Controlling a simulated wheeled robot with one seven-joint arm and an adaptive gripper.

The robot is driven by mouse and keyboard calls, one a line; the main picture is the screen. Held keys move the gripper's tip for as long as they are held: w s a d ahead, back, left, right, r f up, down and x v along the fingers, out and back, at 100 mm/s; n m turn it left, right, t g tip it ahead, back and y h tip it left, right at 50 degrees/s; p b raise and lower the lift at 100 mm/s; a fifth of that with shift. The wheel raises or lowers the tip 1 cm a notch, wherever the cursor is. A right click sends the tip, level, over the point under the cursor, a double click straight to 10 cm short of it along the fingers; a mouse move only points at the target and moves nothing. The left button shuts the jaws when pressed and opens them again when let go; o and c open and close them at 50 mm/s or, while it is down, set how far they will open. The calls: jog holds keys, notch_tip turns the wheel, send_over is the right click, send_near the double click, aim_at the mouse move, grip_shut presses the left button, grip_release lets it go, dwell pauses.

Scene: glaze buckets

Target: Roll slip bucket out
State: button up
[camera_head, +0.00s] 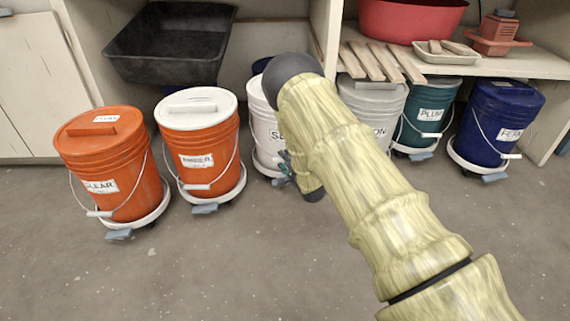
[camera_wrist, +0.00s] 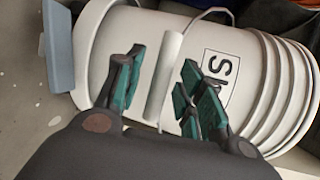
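The slip bucket (camera_head: 262,133) is white, with a label whose visible letter is "S". It stands upright in the row of buckets, partly hidden behind my arm. In the wrist view the slip bucket (camera_wrist: 112,42) lies sideways in the picture, with its label starting "Sl" and a wire handle. The handle's pale grip (camera_wrist: 166,75) lies between the fingers of my gripper (camera_wrist: 163,84), with a visible gap on each side. My gripper (camera_head: 287,168) is open, close in front of the bucket. A blue-grey tab (camera_wrist: 58,45) shows beside the bucket's base.
Two orange buckets (camera_head: 112,165) (camera_head: 204,150) stand to the left on wheeled white bases. A grey-white bucket (camera_head: 372,97), a teal bucket (camera_head: 428,112) and a blue bucket (camera_head: 497,120) stand to the right under a shelf (camera_head: 500,65). The floor (camera_head: 210,265) in front is clear.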

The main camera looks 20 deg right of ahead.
jog(key=shift+w, duration=0.35)
jog(key=shift+c, duration=0.3)
grip_shut()
